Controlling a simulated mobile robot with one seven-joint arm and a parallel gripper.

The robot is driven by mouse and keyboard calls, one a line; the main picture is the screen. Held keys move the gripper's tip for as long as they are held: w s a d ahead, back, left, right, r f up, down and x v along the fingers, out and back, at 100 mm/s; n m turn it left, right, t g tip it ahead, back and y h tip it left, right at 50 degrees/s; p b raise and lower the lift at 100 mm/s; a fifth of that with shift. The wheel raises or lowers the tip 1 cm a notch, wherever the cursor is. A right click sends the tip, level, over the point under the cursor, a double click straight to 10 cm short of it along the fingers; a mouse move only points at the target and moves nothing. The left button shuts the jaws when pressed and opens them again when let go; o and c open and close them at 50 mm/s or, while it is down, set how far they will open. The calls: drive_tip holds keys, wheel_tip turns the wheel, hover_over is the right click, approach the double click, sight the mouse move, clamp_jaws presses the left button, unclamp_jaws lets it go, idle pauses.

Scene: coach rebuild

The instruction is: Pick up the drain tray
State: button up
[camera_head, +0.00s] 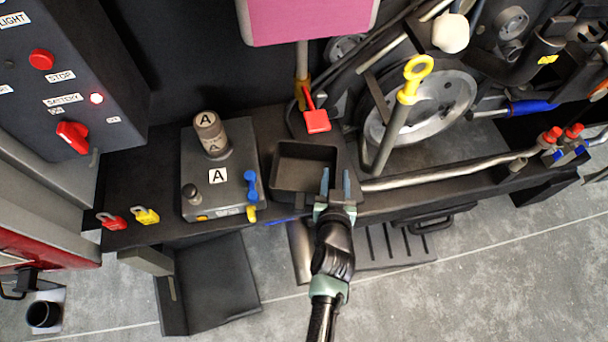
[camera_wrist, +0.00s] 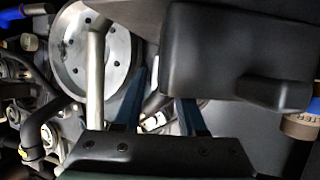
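The drain tray, which I take to be the dark, open rectangular tray (camera_head: 298,193), sits on the dark bench in the middle of the head view. In the wrist view a dark boxy shape (camera_wrist: 225,50), likely the same tray, fills the upper right. My gripper (camera_head: 336,182) is at the tray's front right corner. Its two blue fingers stand apart, with a gap also visible in the wrist view (camera_wrist: 162,100). The right finger's tip meets the dark shape's edge there and is partly hidden. I cannot tell whether it touches. Nothing is clearly held.
Left of the tray stands a grey box (camera_head: 190,170) with a cylinder marked A. A red tag (camera_head: 317,121) is behind it. A metal pipe (camera_head: 440,176), a yellow-ringed rod (camera_head: 400,120) and a round wheel (camera_head: 455,100) crowd the right.

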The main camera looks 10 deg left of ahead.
drive_tip(key=shift+x, duration=0.9)
clamp_jaws()
drive_tip(key=shift+r, duration=0.1)
idle(0.7)
